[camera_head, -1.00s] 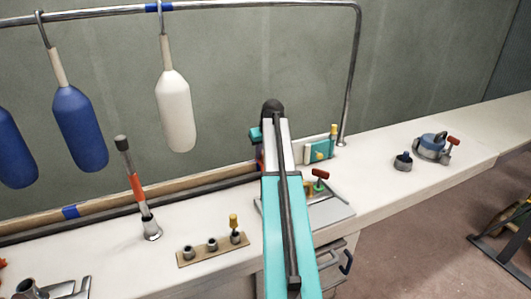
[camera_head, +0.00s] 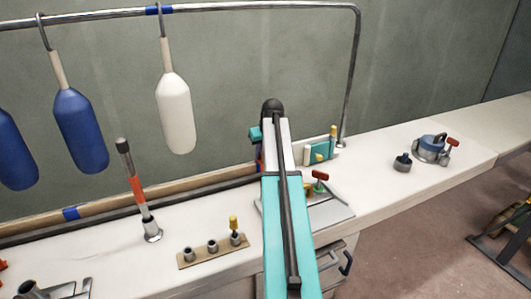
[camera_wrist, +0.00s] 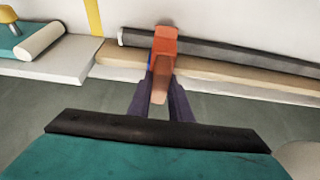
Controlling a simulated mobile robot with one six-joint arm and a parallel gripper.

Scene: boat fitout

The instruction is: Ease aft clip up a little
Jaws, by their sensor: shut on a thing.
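In the wrist view an orange clip (camera_wrist: 164,52) stands upright at the rail, with a small blue edge on its left. I take it to be the aft clip. My gripper (camera_wrist: 160,84) is shut on its lower part, with one dark finger on each side. The clip overlaps a dark tube (camera_wrist: 215,52) and a wooden rail (camera_wrist: 225,73) behind it. In the head view my arm hides the clip and most of the gripper. I cannot tell whether the clip still touches the rail.
A blue band (camera_head: 70,213) sits on the rail further left. A rod with an orange grip (camera_head: 136,187) and a small board with several sockets (camera_head: 213,250) stand left of my arm. Blue and white fenders hang from a pipe frame (camera_head: 270,3). A teal block (camera_head: 320,151) stands to the right.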

